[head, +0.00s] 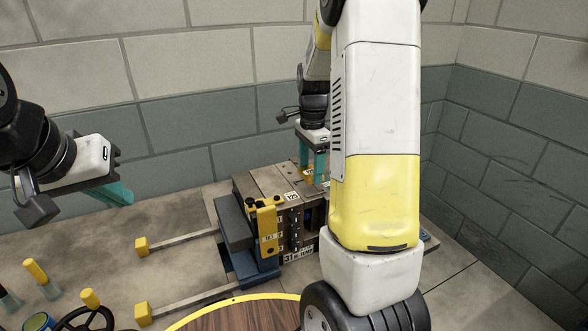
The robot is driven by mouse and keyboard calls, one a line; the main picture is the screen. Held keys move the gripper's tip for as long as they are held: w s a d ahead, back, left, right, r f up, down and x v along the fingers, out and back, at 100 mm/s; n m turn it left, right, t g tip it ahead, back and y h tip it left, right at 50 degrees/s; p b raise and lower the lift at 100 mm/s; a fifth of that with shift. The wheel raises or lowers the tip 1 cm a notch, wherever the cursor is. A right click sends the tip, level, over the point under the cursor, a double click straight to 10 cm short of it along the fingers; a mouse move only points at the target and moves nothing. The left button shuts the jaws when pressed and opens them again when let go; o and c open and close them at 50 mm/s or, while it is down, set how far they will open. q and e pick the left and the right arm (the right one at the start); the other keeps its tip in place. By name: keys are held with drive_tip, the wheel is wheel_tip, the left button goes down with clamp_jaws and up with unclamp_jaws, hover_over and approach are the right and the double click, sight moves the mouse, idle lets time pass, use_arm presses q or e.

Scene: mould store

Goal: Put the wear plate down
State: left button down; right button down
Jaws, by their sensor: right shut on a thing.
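My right gripper (313,172) has its teal fingers pointing down at the back right of a brown-grey mould block (265,185), close to its top. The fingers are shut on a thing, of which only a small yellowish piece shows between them. I take this to be the wear plate (309,177); most of it is hidden, and I cannot tell whether it touches the block. My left gripper (118,192) is at the left, above the floor and away from the block. Its fingers overlap in this view, so their opening does not show.
A yellow labelled bracket (265,228) and dark blue-grey blocks (236,224) are at the mould's front left. Two rails with yellow ends (142,246) reach left. A round wooden top (235,316) is at the bottom. My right arm hides the area right of the mould.

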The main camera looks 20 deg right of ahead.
sight(310, 171)
drive_tip(key=f, duration=0.3)
drive_tip(key=shift+w+f, duration=0.2)
drive_tip(key=shift+f, duration=0.1)
